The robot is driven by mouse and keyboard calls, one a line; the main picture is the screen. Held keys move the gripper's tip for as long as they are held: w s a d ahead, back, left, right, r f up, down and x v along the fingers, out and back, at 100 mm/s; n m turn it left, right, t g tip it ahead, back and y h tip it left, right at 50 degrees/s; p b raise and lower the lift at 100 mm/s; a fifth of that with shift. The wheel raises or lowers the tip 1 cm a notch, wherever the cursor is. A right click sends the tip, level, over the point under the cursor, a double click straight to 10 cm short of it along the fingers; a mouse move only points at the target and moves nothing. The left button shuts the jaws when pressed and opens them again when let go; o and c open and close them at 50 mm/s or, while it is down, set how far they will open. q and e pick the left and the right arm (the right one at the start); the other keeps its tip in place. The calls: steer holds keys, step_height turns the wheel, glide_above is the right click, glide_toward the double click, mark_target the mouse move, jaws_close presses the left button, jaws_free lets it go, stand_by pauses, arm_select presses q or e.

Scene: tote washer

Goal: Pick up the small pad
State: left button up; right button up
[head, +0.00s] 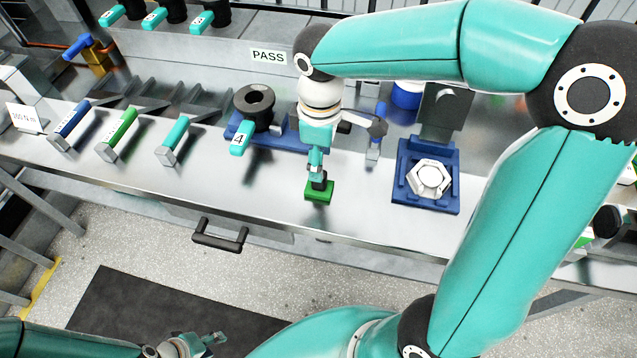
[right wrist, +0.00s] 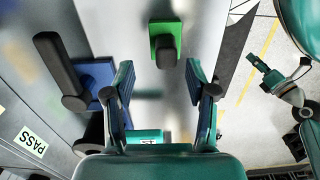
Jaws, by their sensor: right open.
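The small pad is a green block with a black grip on top; it sits near the front edge of the steel bench in the head view (head: 319,195). It also shows upright past my fingertips in the right wrist view (right wrist: 176,29). My right gripper (head: 316,168) points down over the pad and partly hides it. In the right wrist view my right gripper (right wrist: 160,78) is open and empty, with the pad's black grip ahead of the gap between its fingers. My left gripper (head: 212,341) is low over the floor, away from the bench; its jaws are too small to read.
A blue fixture with a white hexagonal part (head: 431,178) stands right of the pad. A black part tagged 4 (head: 254,102) sits on a blue base behind left. Blue, green and teal handled tools (head: 120,133) lie further left. A black drawer handle (head: 220,236) juts from the bench front.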

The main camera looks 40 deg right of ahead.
steer(key=shift+s+a+f, duration=0.15)
steer(key=shift+f, duration=1.25)
steer(key=shift+s+a+f, duration=0.1)
steer(key=shift+a+f, duration=0.05)
steer(key=shift+f, duration=1.2)
jaws_close()
